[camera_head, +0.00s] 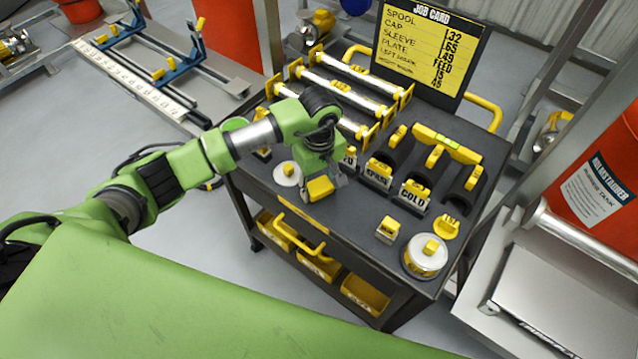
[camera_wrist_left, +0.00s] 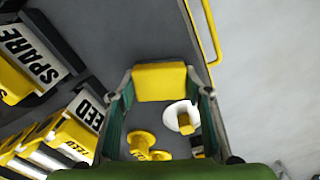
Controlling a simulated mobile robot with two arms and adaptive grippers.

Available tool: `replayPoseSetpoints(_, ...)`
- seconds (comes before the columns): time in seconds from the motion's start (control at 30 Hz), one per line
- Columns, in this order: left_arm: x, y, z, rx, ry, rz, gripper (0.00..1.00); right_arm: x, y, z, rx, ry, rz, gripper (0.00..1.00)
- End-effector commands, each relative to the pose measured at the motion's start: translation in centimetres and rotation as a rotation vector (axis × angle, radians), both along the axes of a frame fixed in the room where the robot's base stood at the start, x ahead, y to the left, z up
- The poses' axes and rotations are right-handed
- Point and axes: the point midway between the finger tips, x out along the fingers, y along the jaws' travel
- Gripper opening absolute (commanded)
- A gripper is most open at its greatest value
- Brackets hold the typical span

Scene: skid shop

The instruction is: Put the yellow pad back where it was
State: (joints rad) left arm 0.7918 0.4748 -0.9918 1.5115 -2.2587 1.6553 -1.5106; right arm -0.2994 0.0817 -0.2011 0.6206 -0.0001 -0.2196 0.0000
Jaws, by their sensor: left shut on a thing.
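The yellow pad (camera_head: 320,188) is a small block held in my left gripper (camera_head: 322,178), above the near edge of the dark cart top (camera_head: 345,215). In the left wrist view the pad (camera_wrist_left: 160,80) lies between the two fingers of the left gripper (camera_wrist_left: 160,88), which are shut on it. I cannot tell from these views whether the pad touches the cart top. My right gripper is not in view.
A white disc with a yellow knob (camera_head: 287,173) is left of the gripper. Silver rollers (camera_head: 345,92) and a job card (camera_head: 432,45) are behind. The near middle cart top is bare.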

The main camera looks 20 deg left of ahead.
Motion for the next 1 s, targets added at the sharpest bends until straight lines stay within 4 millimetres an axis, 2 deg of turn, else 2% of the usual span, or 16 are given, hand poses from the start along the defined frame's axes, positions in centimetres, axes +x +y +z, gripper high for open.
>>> replayPoseSetpoints(0.13,0.0,0.0,-0.4,0.000,0.000,0.000,0.25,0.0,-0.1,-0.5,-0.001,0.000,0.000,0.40)
replayPoseSetpoints(0.17,0.0,0.0,-0.4,0.000,0.000,0.000,0.48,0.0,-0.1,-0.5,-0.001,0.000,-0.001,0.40)
replayPoseSetpoints(0.2,0.0,0.0,-0.2,0.000,0.000,0.001,0.58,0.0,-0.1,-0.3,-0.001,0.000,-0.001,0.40)
replayPoseSetpoints(0.23,0.0,0.0,-0.2,0.000,0.000,0.001,0.62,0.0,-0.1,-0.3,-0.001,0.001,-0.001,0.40)
replayPoseSetpoints(0.67,0.0,0.0,0.3,-0.001,0.001,0.000,0.62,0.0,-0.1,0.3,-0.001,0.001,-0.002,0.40)
replayPoseSetpoints(0.7,0.1,0.0,0.6,-0.001,-0.003,0.000,0.62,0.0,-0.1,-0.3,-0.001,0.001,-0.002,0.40)
replayPoseSetpoints(0.77,0.2,0.0,1.4,-0.001,-0.004,-0.001,0.62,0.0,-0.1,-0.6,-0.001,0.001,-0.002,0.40)
replayPoseSetpoints(1.0,0.2,-0.1,6.6,-0.002,-0.006,-0.002,0.62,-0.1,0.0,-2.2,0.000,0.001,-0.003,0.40)
